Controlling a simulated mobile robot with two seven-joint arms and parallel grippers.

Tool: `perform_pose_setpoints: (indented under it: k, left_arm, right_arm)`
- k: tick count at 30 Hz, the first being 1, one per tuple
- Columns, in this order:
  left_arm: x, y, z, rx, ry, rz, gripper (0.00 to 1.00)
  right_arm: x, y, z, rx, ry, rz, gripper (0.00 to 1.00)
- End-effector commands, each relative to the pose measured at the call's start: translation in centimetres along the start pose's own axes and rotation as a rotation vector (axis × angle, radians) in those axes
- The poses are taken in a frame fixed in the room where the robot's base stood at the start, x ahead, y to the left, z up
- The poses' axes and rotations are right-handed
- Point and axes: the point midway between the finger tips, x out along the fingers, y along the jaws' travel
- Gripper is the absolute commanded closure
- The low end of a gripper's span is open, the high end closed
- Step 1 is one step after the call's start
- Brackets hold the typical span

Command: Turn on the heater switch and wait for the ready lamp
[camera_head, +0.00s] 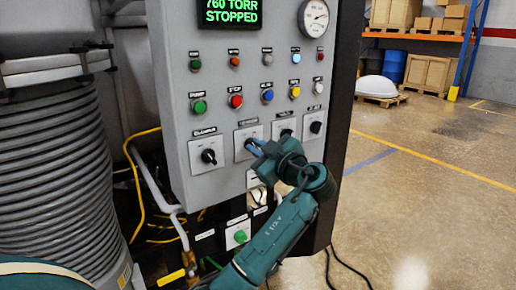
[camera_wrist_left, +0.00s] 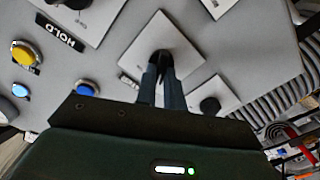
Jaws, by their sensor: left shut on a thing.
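My left gripper (camera_head: 254,148) is at the control panel (camera_head: 181,133), shut on the dark knob of the second rotary switch (camera_head: 242,134) from the left in the knob row. Its label is too blurred to read surely, so I cannot confirm that it is the heater switch. In the left wrist view the two fingers (camera_wrist_left: 160,80) close on the black knob (camera_wrist_left: 162,58) on its pale plate. The small lamps in the upper row include a green one (camera_head: 195,65), a red one (camera_head: 233,53) and a pale blue one (camera_head: 295,57). I cannot tell which is the ready lamp. My right gripper is out of view.
The display (camera_head: 230,12) reads 760 TORR STOPPED, beside a round gauge (camera_head: 314,18). Neighbouring knobs stand close on the left (camera_head: 208,156) and right (camera_head: 316,127). A green knob (camera_head: 240,236) and a yellow cable (camera_head: 136,190) are lower. Open floor lies right.

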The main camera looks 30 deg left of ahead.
Motion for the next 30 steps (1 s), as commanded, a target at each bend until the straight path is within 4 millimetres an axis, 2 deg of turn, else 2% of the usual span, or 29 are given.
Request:
perform_pose_setpoints:
  k: [8, 14, 30]
  left_arm:
    - [-0.04, 0.01, 0.04, 0.024, -0.001, 0.0, 1.0]
    - [-0.05, 0.02, 0.08, 0.113, -0.002, -0.001, 1.0]
    - [-0.06, 0.37, 0.02, 0.594, -0.002, -0.001, 1.0]
  right_arm:
    - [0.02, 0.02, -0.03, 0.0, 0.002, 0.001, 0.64]
    - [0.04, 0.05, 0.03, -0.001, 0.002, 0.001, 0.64]
    - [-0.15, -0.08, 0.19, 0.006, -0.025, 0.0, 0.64]
